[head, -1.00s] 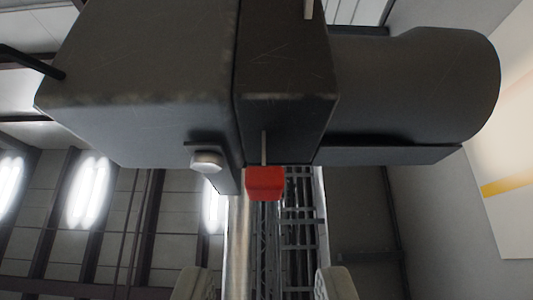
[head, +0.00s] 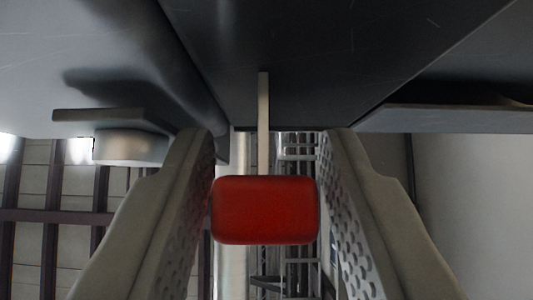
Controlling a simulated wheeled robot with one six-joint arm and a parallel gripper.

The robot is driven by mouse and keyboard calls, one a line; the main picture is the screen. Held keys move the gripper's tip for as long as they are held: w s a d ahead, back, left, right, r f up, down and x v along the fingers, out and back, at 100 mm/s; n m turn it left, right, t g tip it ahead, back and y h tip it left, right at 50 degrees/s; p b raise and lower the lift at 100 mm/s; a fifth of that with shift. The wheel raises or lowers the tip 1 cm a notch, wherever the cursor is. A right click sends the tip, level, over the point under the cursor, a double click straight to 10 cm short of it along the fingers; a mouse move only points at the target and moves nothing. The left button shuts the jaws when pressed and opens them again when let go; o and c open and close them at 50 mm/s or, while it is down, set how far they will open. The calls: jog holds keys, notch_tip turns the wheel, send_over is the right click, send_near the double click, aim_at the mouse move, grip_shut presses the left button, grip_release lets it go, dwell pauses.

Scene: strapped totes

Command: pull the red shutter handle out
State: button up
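The red shutter handle (head: 265,210) is a small rounded block at the middle of the head view. It hangs from a thin pale metal strip (head: 263,120) that comes out of the underside of a dark housing (head: 330,60). My gripper (head: 265,150) has one finger on each side of the handle. The left finger appears very close to the handle's left edge, and a narrow gap shows on the right. The fingers are apart, and I cannot tell that either one touches the handle.
A round light knob under a dark bracket (head: 130,148) sits left of my left finger. A grey ledge (head: 460,118) of the housing juts out at the right. A metal pole and lattice frame stand behind the handle. A pale wall (head: 475,190) is at the right.

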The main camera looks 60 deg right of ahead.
grip_shut()
jog(key=s+a, duration=0.2)
jog(key=a, duration=0.1)
dwell(0.3)
jog(key=shift+c, duration=0.4)
grip_release()
jog(key=shift+o, duration=0.4)
jog(key=shift+a, duration=0.1)
